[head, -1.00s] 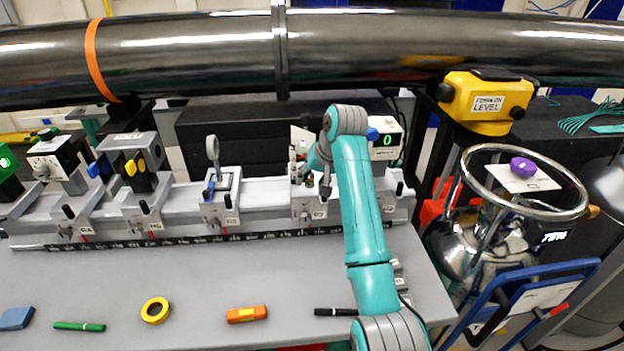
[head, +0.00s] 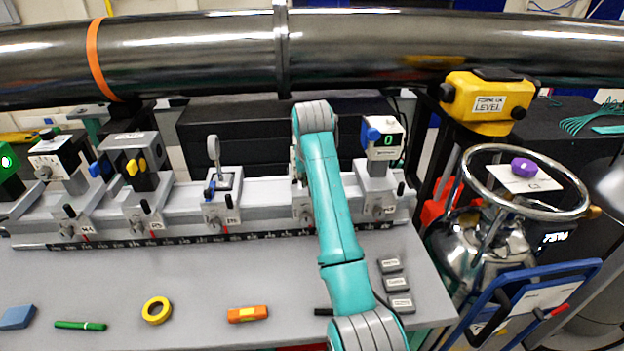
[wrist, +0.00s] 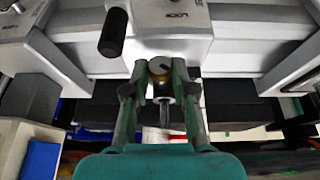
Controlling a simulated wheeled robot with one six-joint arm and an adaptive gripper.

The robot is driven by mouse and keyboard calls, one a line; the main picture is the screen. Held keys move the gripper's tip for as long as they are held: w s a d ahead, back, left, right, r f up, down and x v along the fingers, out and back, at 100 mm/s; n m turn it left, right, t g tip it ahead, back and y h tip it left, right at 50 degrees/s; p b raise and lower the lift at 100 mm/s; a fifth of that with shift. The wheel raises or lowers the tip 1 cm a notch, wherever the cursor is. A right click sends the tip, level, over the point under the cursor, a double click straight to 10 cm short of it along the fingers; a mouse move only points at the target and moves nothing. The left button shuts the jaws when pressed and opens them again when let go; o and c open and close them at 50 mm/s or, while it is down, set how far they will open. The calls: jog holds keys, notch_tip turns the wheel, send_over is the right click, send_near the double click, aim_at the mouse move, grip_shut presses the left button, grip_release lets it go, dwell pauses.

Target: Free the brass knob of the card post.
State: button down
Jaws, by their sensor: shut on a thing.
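In the wrist view the brass knob (wrist: 159,66) is round, with a dark slot-like mark on its face. It sits at the edge of a pale grey carriage (wrist: 190,38) marked LOCK. My gripper (wrist: 160,75) has one green finger on each side of the knob and is shut on it. In the head view my teal arm reaches over the rail and hides most of the card post (head: 294,166) and its knob. My gripper is hidden there too.
A black lever (wrist: 113,32) stands close to my left finger in the wrist view. The detector with a green 0 (head: 383,140) stands just right of my arm. A lens-like post (head: 214,152) stands left. The steel pipe (head: 190,52) runs behind, above the rail.

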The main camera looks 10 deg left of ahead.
jog(key=shift+a+n+t+h, duration=0.2)
jog(key=shift+n+t+h, duration=0.15)
jog(key=shift+h, duration=0.65)
jog(key=c, duration=0.9)
grip_release()
jog(key=shift+c, duration=0.2)
jog(key=v, duration=0.7)
jog(key=shift+s+r, duration=0.15)
jog(key=shift+r, duration=0.1)
jog(key=shift+a, duration=0.1)
